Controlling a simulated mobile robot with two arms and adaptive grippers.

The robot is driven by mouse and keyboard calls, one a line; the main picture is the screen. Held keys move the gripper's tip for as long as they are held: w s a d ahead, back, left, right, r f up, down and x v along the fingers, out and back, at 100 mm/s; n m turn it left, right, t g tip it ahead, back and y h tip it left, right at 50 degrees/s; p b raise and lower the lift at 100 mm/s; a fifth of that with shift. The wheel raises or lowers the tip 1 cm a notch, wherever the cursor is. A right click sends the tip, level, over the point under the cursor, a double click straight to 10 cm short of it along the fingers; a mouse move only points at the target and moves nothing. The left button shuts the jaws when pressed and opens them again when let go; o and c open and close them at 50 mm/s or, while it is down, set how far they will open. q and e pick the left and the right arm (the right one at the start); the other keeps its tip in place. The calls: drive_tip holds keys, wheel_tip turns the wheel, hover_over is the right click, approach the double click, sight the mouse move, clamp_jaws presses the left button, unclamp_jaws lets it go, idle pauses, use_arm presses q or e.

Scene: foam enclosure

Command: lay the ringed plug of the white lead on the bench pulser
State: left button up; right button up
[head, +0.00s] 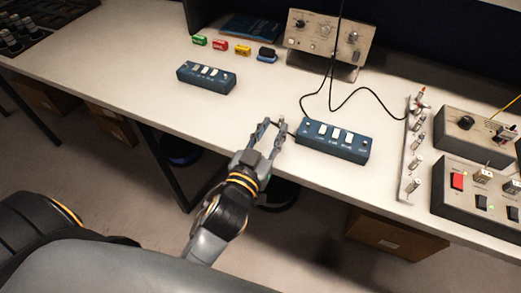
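My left gripper (273,121) is over the front edge of the bench, its two fingers apart with a gap between them. I see nothing clearly held, though small dark detail beside the right finger is too small to read. A blue switch box (333,142) lies just right of the gripper. A beige-fronted instrument (328,38) with knobs stands at the back; I cannot tell if it is the bench pulser. No white lead or ringed plug can be made out. My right gripper is not in view.
A black cable (373,92) loops over the bench. Another blue switch box (206,77) is at left, with small coloured blocks (220,45) behind. A rack of plugs (411,150) and grey control boxes (478,190) fill the right. The left bench top is mostly clear.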

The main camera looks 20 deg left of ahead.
use_arm(q)
drive_tip(key=s+b, duration=0.1)
drive_tip(key=s, duration=0.6)
drive_tip(key=shift+s, duration=0.1)
idle(0.4)
